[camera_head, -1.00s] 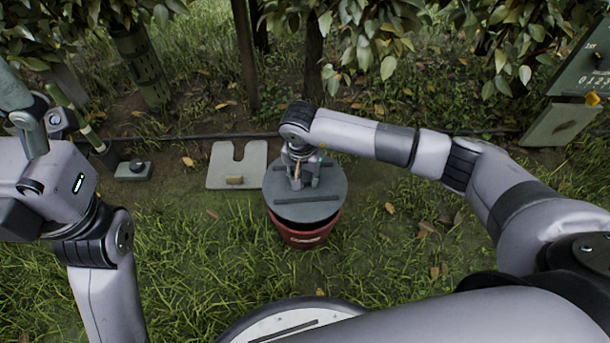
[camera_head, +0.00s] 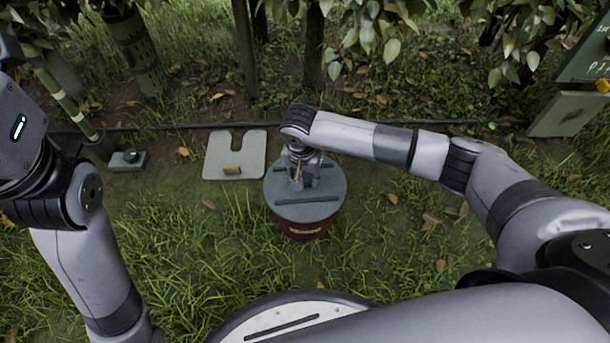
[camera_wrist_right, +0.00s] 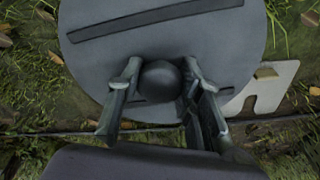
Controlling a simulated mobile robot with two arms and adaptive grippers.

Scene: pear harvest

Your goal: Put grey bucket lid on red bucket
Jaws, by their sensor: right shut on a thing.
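The round grey bucket lid (camera_head: 332,188) lies over the top of the red bucket (camera_head: 305,230), covering its opening in the head view. Whether it is fully seated cannot be told. My right gripper (camera_head: 303,181) is above the lid's middle, shut on the lid's round dark knob (camera_wrist_right: 160,80). In the right wrist view the two fingers of the right gripper (camera_wrist_right: 160,100) stand on either side of the knob, and the lid (camera_wrist_right: 215,45) fills the upper middle. My left arm is at the left edge of the head view; its gripper fingers are not visible.
A pale notched plate (camera_head: 222,160) lies on the ground left of the bucket. A small dark block with a knob (camera_head: 130,160) is farther left. A dark pipe runs along the ground behind, with tree trunks (camera_head: 313,60) beyond. A sign board (camera_head: 590,55) stands at right. Grass in front is open.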

